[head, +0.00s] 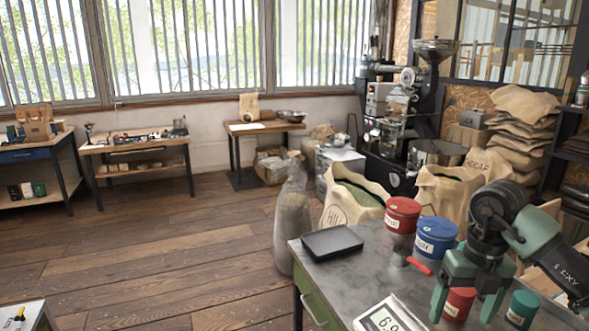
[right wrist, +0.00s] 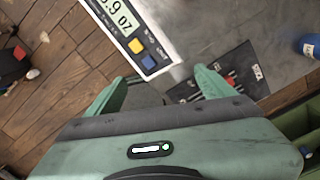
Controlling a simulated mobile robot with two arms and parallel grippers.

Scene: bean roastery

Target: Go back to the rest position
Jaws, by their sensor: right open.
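My right gripper (head: 463,312) hangs over the near right part of the metal-topped workbench (head: 375,262) in the head view. Its two green fingers are apart with nothing between them. The right wrist view also shows the open fingers (right wrist: 165,88), with the bench edge, the floor and part of a digital scale (right wrist: 135,25) beyond them. In the head view a red canister (head: 458,303) shows behind and between the fingers; I cannot tell its exact distance from them. My left gripper does not show in either view.
Wooden floor (head: 170,250) lies open to the left.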

